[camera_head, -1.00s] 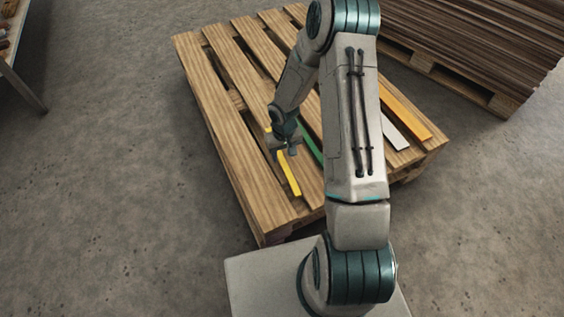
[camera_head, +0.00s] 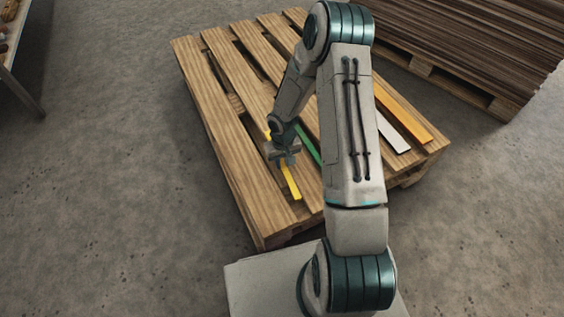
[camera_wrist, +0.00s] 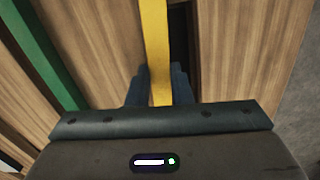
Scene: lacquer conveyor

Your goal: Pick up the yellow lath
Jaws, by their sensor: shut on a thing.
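The yellow lath (camera_head: 291,184) is a narrow strip over the wooden pallet, partly hidden behind my gripper in the head view. My gripper (camera_head: 284,160) is around the middle of the lath. In the wrist view the yellow lath (camera_wrist: 157,50) runs up from between the two dark fingers of my gripper (camera_wrist: 160,88), which are shut on its sides. I cannot tell whether the lath touches the pallet or is slightly raised.
The slatted wooden pallet (camera_head: 225,135) has gaps between its boards. A green lath (camera_head: 307,146), a white lath (camera_head: 393,134) and an orange lath (camera_head: 405,113) lie on it to the right. A stack of dark boards (camera_head: 470,40) stands behind right. A table (camera_head: 14,62) edges in at left.

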